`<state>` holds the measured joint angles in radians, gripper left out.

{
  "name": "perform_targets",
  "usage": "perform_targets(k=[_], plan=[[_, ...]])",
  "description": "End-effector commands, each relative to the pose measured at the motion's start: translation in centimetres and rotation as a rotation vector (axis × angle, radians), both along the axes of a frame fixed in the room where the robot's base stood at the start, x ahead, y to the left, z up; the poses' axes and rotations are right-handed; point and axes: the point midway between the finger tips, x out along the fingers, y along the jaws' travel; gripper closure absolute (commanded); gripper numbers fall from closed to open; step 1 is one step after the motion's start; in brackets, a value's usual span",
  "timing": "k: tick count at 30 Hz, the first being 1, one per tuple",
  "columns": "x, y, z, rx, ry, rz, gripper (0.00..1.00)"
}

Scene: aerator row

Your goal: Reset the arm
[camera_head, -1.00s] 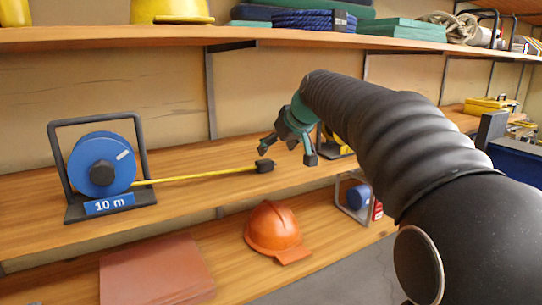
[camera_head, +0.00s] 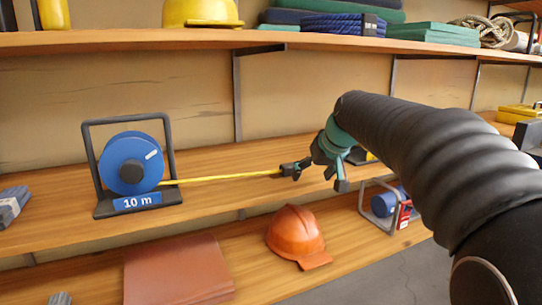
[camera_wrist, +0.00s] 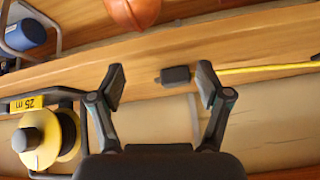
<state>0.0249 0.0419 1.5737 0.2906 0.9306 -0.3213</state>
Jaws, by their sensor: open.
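My gripper (camera_head: 318,178) is over the middle shelf, with its two fingers spread apart and nothing held between them. It also shows in the wrist view (camera_wrist: 160,85). A yellow cord (camera_head: 225,178) runs from a blue reel (camera_head: 128,160) marked 10 m to a small black end block. In the wrist view the black end block (camera_wrist: 175,75) appears between the fingers, nearer the right one. In the head view the left finger appears right beside or overlapping this block. I cannot tell whether they touch.
An orange hard hat (camera_head: 293,235) and a reddish flat sheet (camera_head: 180,275) lie on the lower shelf. A yellow reel (camera_wrist: 65,140) marked 25 m is near my gripper. The upper shelf holds a yellow helmet (camera_head: 200,12) and blue rope (camera_head: 325,23).

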Motion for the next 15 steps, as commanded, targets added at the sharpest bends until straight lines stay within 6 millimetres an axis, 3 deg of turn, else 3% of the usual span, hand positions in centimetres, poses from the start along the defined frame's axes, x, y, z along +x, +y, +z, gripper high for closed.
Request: perform_targets(k=[5,15], plan=[[-5.7,-1.0,-4.1,-0.01,0.105,-0.083,0.23],[-21.2,-2.8,-10.9,-0.071,0.231,-0.212,0.23]])
